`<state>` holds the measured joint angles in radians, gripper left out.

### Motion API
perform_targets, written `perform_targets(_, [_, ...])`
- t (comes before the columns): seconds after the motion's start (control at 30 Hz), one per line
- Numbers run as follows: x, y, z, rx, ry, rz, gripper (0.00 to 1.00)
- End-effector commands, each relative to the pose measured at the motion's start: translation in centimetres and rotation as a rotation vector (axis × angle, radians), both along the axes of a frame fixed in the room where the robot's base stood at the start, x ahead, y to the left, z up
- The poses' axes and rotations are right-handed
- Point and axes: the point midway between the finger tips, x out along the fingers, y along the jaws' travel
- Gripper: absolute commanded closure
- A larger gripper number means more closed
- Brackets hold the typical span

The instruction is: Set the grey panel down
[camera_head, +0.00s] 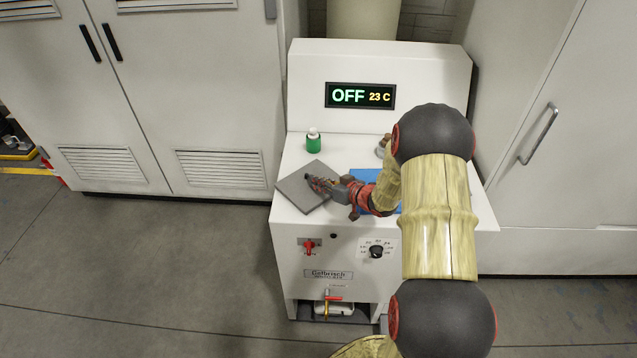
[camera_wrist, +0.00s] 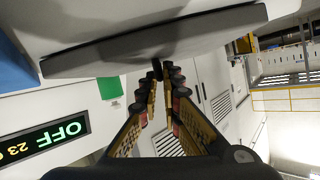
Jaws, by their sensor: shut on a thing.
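The grey panel (camera_head: 297,194) is a flat square plate over the left part of the white machine's worktop, turned askew to its edges. My gripper (camera_head: 312,181) reaches it from the right and is shut on it. In the wrist view, the panel (camera_wrist: 110,52) spans the upper part, tilted in the picture, and my fingertips (camera_wrist: 160,72) meet at its edge around a small dark part. I cannot tell whether the panel rests on the worktop or hangs slightly above it.
A green bottle with a white cap (camera_head: 313,141) stands behind the panel. A blue flat thing (camera_head: 365,175) lies right of it, partly hidden by my arm. The machine's display (camera_head: 360,96) reads OFF, 23 C. Knobs are on the front (camera_head: 376,251). Cabinets (camera_head: 180,90) flank the machine.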

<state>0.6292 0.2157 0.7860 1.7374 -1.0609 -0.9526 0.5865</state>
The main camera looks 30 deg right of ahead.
Motion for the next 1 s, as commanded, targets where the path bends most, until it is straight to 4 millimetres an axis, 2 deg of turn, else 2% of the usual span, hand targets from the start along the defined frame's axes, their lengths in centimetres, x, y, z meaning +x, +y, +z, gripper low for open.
perform_targets(0.17, [0.0, 0.0, -0.3, 0.001, 0.001, 0.000, 1.00])
perform_targets(0.2, [0.0, 0.0, -0.3, 0.001, 0.001, 0.000, 0.93])
perform_targets(0.5, [0.0, 0.0, -0.3, 0.001, 0.001, 0.000, 0.76])
perform_targets(0.87, [0.0, 0.0, 0.2, 0.000, 0.000, 0.000, 0.75])
perform_targets(1.0, [-1.6, -0.5, 0.8, 0.000, 0.001, -0.003, 0.75])
